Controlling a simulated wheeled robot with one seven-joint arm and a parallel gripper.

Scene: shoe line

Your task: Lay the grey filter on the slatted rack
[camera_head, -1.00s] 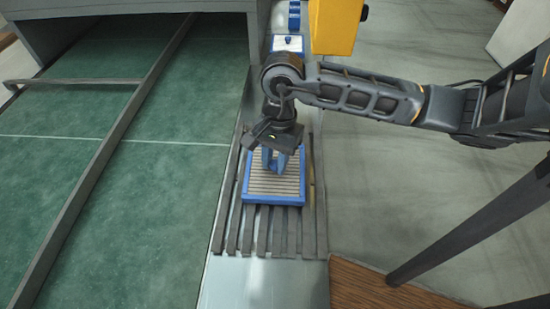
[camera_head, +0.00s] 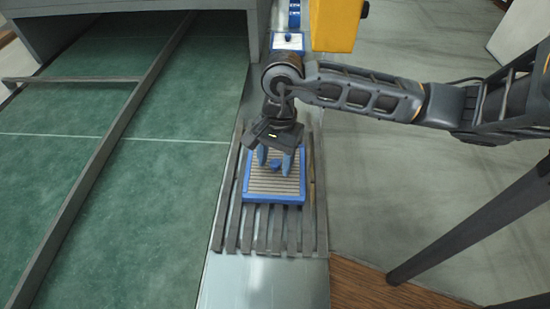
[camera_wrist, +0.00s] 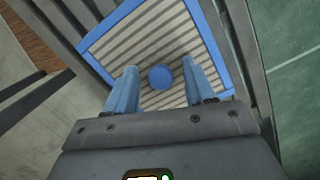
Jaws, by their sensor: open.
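The grey filter (camera_head: 272,185) is a square with a blue frame, grey pleats and a round blue knob (camera_wrist: 161,77) at its middle. It lies flat on the slatted rack (camera_head: 247,236), whose dark slats stick out around it. My gripper (camera_head: 275,163) is just above the filter, fingers pointing down. In the wrist view its two blue fingers (camera_wrist: 160,84) are spread apart on either side of the knob, with clear gaps. The filter's near edge is partly hidden by the gripper body in the wrist view.
A green conveyor belt (camera_head: 170,190) with a dark guide rail (camera_head: 105,150) runs along the left. Another blue-framed item (camera_head: 287,41) lies behind my arm, near a yellow box (camera_head: 336,25). A brown wooden surface (camera_head: 375,288) is at the lower right.

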